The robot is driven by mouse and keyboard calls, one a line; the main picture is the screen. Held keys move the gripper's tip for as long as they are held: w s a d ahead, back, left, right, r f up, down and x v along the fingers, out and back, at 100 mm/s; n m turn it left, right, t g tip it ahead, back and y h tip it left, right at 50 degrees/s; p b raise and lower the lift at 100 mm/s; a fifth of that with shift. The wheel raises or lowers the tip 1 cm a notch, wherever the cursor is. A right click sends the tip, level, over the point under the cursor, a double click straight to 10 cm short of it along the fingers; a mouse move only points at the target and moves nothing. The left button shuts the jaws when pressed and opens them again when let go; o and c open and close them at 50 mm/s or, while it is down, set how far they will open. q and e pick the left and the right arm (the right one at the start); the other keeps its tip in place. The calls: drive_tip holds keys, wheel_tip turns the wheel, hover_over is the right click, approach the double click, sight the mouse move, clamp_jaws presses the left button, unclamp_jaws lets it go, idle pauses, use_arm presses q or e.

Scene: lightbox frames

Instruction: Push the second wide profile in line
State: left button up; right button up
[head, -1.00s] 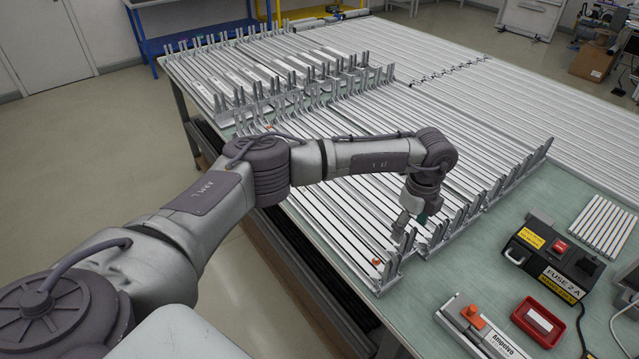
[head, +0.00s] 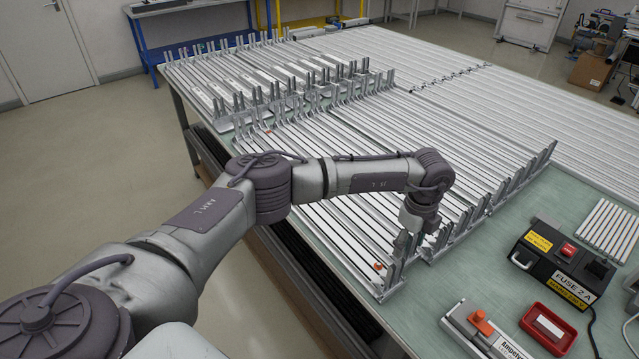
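Long wide metal profiles (head: 330,238) lie side by side in a rack on the green-topped table, held between upright metal pegs. The nearest profile carries an orange piece (head: 379,266) close to its right end. My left arm reaches over the near profiles from the left. My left gripper (head: 404,243) points down at their right ends, close to the upright pegs (head: 392,272). Its fingers are small and partly lost against the metal, so I cannot tell whether they are open or whether they touch a profile. My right gripper is not in view.
A black fuse box (head: 560,262), a red tray (head: 548,328) and a grey device with an orange knob (head: 482,325) stand on the table at the right. More profiles (head: 400,60) cover the far side. Bare tabletop (head: 450,275) shows between rack and devices.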

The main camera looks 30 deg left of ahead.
use_arm(q)
drive_tip(key=c, duration=0.9)
drive_tip(key=shift+o, duration=0.2)
drive_tip(key=shift+s+d, duration=0.3)
drive_tip(key=shift+d, duration=0.45)
drive_tip(key=shift+s+d, duration=0.25)
drive_tip(key=shift+d, duration=0.45)
